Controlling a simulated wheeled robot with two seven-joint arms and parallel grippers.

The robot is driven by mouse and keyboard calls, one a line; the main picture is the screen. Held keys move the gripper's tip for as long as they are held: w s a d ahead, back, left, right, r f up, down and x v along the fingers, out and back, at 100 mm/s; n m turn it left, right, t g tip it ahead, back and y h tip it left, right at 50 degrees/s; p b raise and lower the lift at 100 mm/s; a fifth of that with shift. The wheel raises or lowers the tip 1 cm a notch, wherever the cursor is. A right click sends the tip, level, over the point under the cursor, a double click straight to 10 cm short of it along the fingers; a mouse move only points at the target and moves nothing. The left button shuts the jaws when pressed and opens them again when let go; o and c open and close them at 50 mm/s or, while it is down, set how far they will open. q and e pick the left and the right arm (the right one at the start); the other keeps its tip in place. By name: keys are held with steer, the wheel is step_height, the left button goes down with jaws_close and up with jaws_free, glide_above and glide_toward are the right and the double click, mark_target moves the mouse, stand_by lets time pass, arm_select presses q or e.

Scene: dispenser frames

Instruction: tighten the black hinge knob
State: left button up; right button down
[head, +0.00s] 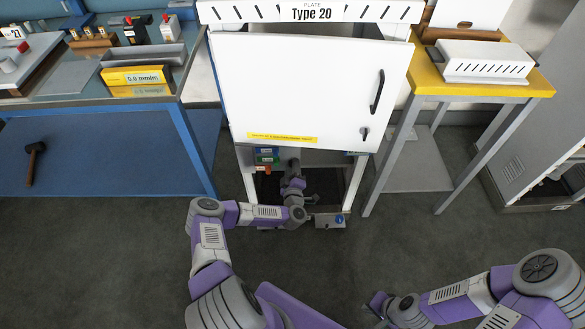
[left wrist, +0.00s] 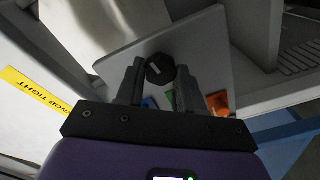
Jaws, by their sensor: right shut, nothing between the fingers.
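The black hinge knob (left wrist: 160,68) sits on a pale grey plate (left wrist: 205,45) in the left wrist view. My left gripper (left wrist: 160,80) is open, with one finger on each side of the knob and narrow gaps between. In the head view my left gripper (head: 292,168) reaches in below the white door (head: 305,85). The knob is hidden there. My right gripper (head: 374,304) is shut and empty, low over the floor at the bottom of the view, far from the frame.
The door has a black handle (head: 377,92) and a yellow label strip (head: 283,138). A blue bench (head: 190,130) stands left, with a mallet (head: 34,162) hanging there. A yellow-topped stand (head: 430,85) is at right. Grey floor (head: 110,260) in front is clear.

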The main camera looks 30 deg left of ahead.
arm_select(q)
steer(key=c, duration=0.5)
steer(key=shift+d+f+m+p, duration=0.1)
steer(key=shift+m+p, duration=1.55)
steer(key=shift+m, duration=3.3)
steer(key=shift+d+m+p, duration=0.1)
steer(key=shift+m+p, duration=1.5)
steer(key=shift+m, duration=3.35)
